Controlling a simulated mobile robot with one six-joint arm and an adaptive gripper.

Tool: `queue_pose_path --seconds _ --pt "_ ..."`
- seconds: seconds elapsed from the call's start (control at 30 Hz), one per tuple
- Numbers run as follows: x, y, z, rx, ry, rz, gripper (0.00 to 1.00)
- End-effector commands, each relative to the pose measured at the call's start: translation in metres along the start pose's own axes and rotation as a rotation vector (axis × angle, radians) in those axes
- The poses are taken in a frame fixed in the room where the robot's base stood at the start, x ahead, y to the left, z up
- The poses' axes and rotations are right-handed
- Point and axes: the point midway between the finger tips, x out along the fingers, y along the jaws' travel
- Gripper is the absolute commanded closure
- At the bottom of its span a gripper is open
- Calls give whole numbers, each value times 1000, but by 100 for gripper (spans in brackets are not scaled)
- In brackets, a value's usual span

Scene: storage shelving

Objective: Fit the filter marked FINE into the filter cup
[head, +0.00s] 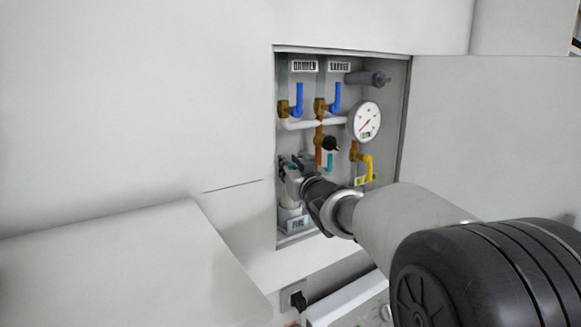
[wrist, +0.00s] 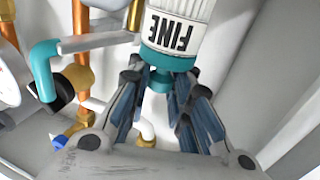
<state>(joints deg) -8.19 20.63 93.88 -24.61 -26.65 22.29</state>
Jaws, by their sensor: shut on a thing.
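The filter marked FINE (wrist: 192,12) is a white ribbed cylinder with a black-lettered label and a teal band and knob at one end. Its label is upside down in the wrist view, and its far end is cut off by the frame. My gripper (wrist: 158,84) is shut on the teal knob. In the head view my gripper (head: 296,168) is inside the wall recess at its lower left. I cannot tell clearly where filter and cup meet.
The recess holds copper pipes, blue-handled valves (head: 299,95), a round gauge (head: 367,121), a yellow-handled valve (head: 367,166) and a dark grey cylinder (head: 368,78). The recess side wall is near on the other side.

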Motion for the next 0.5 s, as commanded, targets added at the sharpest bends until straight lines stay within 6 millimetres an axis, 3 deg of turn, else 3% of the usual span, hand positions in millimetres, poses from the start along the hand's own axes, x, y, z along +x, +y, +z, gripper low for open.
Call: queue_pose_path --seconds 0.5 --pt "0 0 22 0 1 0 100"
